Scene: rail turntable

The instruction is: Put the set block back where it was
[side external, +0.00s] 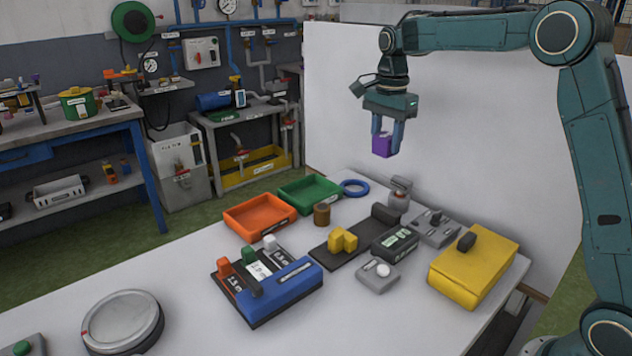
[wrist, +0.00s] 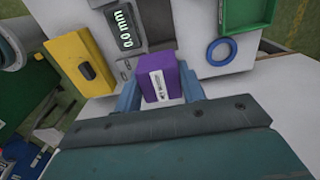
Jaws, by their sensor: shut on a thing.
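A purple block (side external: 382,146) is held between the fingers of my gripper (side external: 386,136), high above the back of the white table. The wrist view shows the purple block (wrist: 163,84) with a white label, its print too small to read. My gripper (wrist: 162,92) is shut on it, with a blue finger on each side. The block is clear of everything below. In the side view, a dark rail (side external: 338,251) with a yellow piece (side external: 343,240) lies on the table below the gripper. The wrist view shows a display reading 0.0 mm (wrist: 125,42).
An orange tray (side external: 259,226), a green tray (side external: 309,203) and a blue ring (side external: 355,188) lie at the back. A yellow box (side external: 472,272) is at right, a blue device (side external: 268,287) in front, a round grey disc (side external: 122,320) at front left. The front middle of the table is clear.

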